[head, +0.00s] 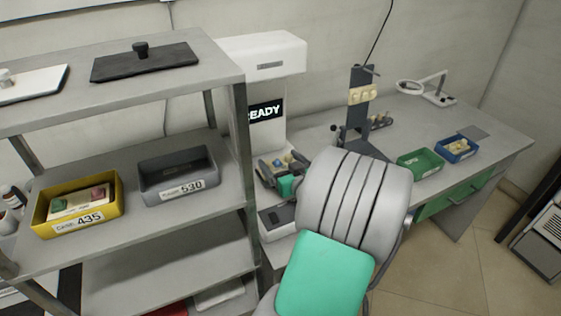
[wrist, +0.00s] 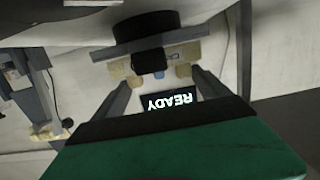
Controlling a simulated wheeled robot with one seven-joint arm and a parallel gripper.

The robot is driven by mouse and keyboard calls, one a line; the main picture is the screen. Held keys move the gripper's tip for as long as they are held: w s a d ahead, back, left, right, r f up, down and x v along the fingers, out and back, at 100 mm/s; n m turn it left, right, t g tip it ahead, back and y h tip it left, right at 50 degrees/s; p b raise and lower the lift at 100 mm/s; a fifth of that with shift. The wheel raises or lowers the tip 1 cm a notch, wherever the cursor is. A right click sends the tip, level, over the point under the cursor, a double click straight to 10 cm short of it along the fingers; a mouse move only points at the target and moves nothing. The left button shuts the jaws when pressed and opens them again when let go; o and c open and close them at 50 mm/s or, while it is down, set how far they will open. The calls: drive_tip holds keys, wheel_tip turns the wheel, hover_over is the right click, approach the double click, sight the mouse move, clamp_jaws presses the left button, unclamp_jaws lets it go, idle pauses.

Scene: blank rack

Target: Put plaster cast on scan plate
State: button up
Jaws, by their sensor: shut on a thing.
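My gripper (head: 284,163) is at the front of the white scanner (head: 268,57), below its screen. In the wrist view my gripper's two fingers (wrist: 163,77) are shut on a tan plaster cast (wrist: 183,71). A small blue part (wrist: 159,75) shows between the fingers. Beyond the cast is a dark round disc (wrist: 146,25) with a grey bar and a black block in front; I cannot tell surely whether it is the scan plate. Whether the cast touches it is unclear. The screen (wrist: 173,99) reads READY.
A rack at left holds a yellow bin (head: 108,212) and a grey bin (head: 150,191); its post stands close to the scanner. A green tray (head: 420,163), a blue tray (head: 444,155) and a dark stand (head: 357,127) with tan pieces are on the bench at right.

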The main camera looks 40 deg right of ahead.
drive_tip(key=shift+f, duration=0.15)
drive_tip(key=o, duration=1.4)
drive_tip(key=shift+s+r, duration=0.2)
drive_tip(key=b+v, duration=0.1)
drive_tip(key=v, duration=0.9)
drive_tip(key=shift+s+a, duration=0.1)
drive_tip(key=shift+s, duration=0.25)
drive_tip(key=shift+s+a, duration=0.25)
drive_tip(key=shift+s, duration=0.15)
